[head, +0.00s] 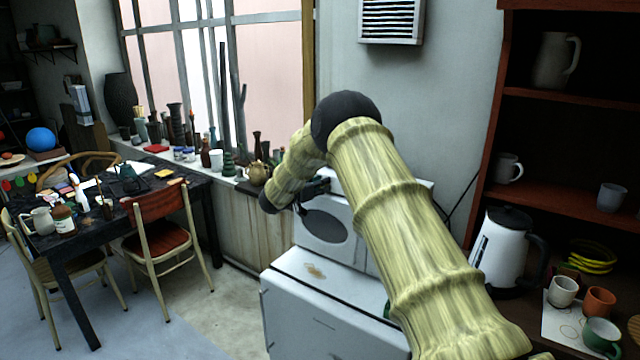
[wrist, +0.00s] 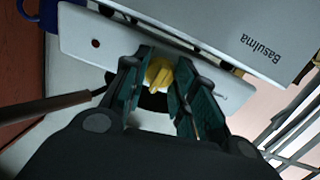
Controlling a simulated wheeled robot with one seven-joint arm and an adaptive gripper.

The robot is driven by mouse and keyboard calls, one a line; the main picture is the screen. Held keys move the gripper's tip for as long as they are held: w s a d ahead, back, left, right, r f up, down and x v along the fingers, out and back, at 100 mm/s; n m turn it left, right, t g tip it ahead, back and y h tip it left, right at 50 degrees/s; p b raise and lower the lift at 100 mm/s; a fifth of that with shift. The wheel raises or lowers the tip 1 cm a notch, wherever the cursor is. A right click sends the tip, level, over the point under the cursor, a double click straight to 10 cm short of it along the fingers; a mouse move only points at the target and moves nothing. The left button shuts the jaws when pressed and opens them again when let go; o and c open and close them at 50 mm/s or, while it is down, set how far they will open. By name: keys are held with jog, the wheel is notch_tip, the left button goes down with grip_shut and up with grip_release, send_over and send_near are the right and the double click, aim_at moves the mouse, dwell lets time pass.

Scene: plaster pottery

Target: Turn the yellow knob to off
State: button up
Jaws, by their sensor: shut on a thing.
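The yellow knob (wrist: 160,75) shows in the wrist view, on a white panel (wrist: 85,45) with a small red dot. My gripper (wrist: 160,68) has its two dark green fingers on either side of the knob and is shut on it. Part of the knob is hidden between the fingers. In the head view, my arm hides the knob, and only a dark bit of my gripper (head: 316,187) shows by a white appliance (head: 322,245) with a dark oval window.
The appliance stands on a white cabinet (head: 300,285). A white kettle (head: 502,250) and several cups are on the right, by a red-brown shelf (head: 540,98). A dark table (head: 85,240) with chairs stands on the left. Bare floor lies between table and cabinet.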

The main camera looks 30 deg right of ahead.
jog(key=shift+n, duration=0.6)
jog(key=o, duration=0.8)
jog(key=v, duration=1.2)
jog(key=shift+f, duration=0.1)
